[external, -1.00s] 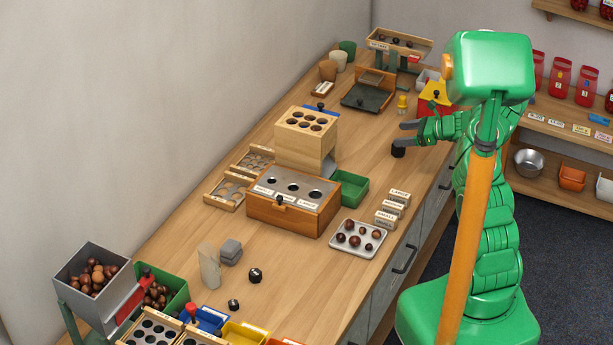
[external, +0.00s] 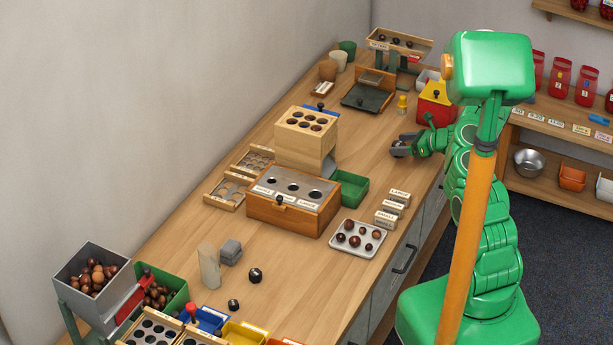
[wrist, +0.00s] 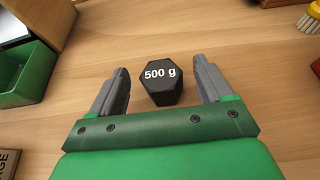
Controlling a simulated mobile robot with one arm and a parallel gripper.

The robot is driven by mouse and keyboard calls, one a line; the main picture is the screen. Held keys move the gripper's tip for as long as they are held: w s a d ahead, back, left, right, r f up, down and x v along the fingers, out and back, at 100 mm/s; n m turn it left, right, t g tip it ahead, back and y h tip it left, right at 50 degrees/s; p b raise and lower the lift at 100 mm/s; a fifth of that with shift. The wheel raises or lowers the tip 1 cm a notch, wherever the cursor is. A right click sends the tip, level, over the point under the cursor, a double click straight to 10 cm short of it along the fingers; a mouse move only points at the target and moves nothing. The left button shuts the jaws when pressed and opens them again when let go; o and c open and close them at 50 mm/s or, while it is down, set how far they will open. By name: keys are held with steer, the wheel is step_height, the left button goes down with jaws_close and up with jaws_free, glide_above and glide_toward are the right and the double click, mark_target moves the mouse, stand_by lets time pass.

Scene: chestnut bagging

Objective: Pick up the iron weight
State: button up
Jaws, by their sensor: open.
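The iron weight (wrist: 161,87) is a black hexagonal block marked "500 g" on top. In the wrist view it stands on the wooden bench, between the tips of my gripper's (wrist: 163,84) two grey fingers. The fingers are apart, with a gap on each side of the weight. In the external view my gripper (external: 402,147) is low over the bench near its right edge, and the weight is largely hidden by the fingers there.
A green bin (wrist: 20,74) stands left of my gripper in the wrist view. A yellow brush (wrist: 309,20) lies at the upper right. A tray of chestnuts (external: 358,238) and labelled blocks (external: 392,207) are nearer on the bench. The bench's right edge is close.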

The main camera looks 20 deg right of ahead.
steer(key=shift+x, duration=0.75)
jaws_close()
steer(key=shift+r, duration=0.85)
steer(key=s+a+r, duration=0.2)
steer(key=s+r, duration=0.9)
steer(key=s, duration=0.2)
steer(key=shift+s+r, duration=0.2)
steer(key=shift+s, duration=0.15)
